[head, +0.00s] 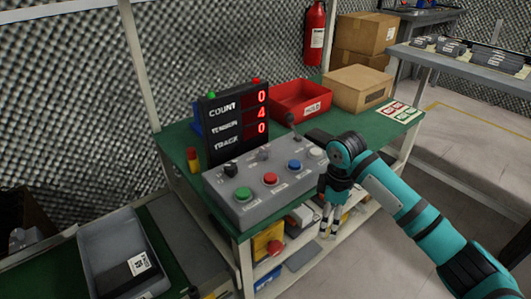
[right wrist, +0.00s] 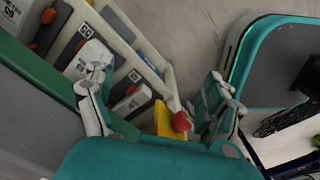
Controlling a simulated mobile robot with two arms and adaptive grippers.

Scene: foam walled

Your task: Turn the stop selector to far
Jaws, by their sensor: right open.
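The grey control box (head: 262,183) sits on the green bench top in the head view. On its top are a black knob (head: 231,169), a smaller grey knob (head: 263,155) and a lever (head: 291,120). Green, red, blue and white buttons line its front part. The labels are too small to read, so I cannot tell which control is the stop selector. My right gripper (head: 328,222) hangs fingers down in front of the bench edge, right of the box and apart from it. In the right wrist view it (right wrist: 155,85) is open and empty. My left gripper is out of view.
A black display (head: 237,122) reading 0, 4, 0 stands behind the box. A red bin (head: 301,98) and a cardboard box (head: 358,88) are behind it. Shelves with goods lie below the bench. A grey tray (head: 122,252) is at lower left.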

